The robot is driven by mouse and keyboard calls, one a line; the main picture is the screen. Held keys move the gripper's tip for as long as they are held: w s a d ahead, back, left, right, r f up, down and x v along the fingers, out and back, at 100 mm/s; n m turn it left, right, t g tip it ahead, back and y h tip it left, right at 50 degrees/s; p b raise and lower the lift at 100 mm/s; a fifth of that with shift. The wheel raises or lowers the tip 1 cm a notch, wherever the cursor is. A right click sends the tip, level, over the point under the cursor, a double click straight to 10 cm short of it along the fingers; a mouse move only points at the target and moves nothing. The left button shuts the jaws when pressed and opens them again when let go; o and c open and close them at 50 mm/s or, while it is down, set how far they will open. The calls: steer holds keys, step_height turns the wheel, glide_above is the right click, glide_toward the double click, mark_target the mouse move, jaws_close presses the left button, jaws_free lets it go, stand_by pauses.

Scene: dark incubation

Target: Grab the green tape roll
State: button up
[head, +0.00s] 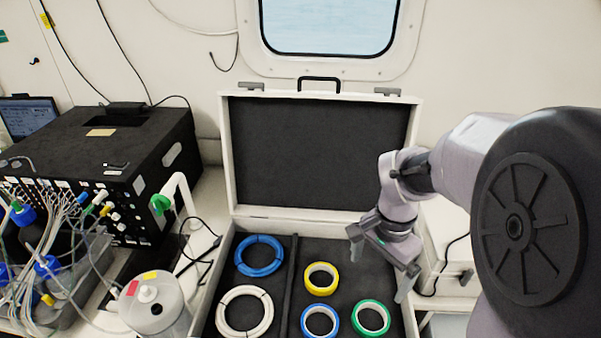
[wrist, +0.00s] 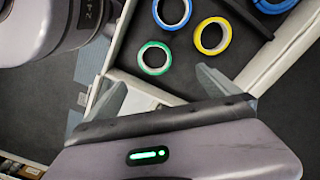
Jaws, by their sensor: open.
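The green tape roll (head: 356,318) lies flat in the right section of the open case, at its front right. It also shows in the wrist view (wrist: 141,57), beyond my fingers and roughly in line with the space between them. My gripper (head: 380,263) is open and empty, above the right side of the case. In the head view it is above and behind the green roll, apart from it. In the wrist view my two fingers (wrist: 158,86) are spread wide, with nothing between their tips.
A yellow roll (head: 309,279) and a blue roll (head: 307,320) lie left of the green one. Beyond a divider (head: 291,270) are a blue coil (head: 242,253) and a white coil (head: 222,315). The case lid (head: 226,160) stands open behind. Cabled equipment (head: 130,180) fills the left.

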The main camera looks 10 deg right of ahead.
step_height(320, 180, down, 6)
steer(key=s+b, duration=0.3)
steer(key=b, duration=0.1)
glide_above(369, 322)
steer(key=f, duration=0.6)
steer(key=shift+s+a+f, duration=0.15)
steer(key=shift+s+a, duration=0.05)
steer(key=shift+s, duration=0.2)
steer(key=f, duration=0.1)
steer(key=f+b, duration=0.1)
steer(key=f, duration=0.1)
steer(key=f+b, duration=0.1)
steer(key=f, duration=0.1)
steer(key=shift+w+d, duration=0.3)
steer(key=shift+w, duration=0.1)
steer(key=shift+r, duration=0.15)
steer(key=c, duration=1.3)
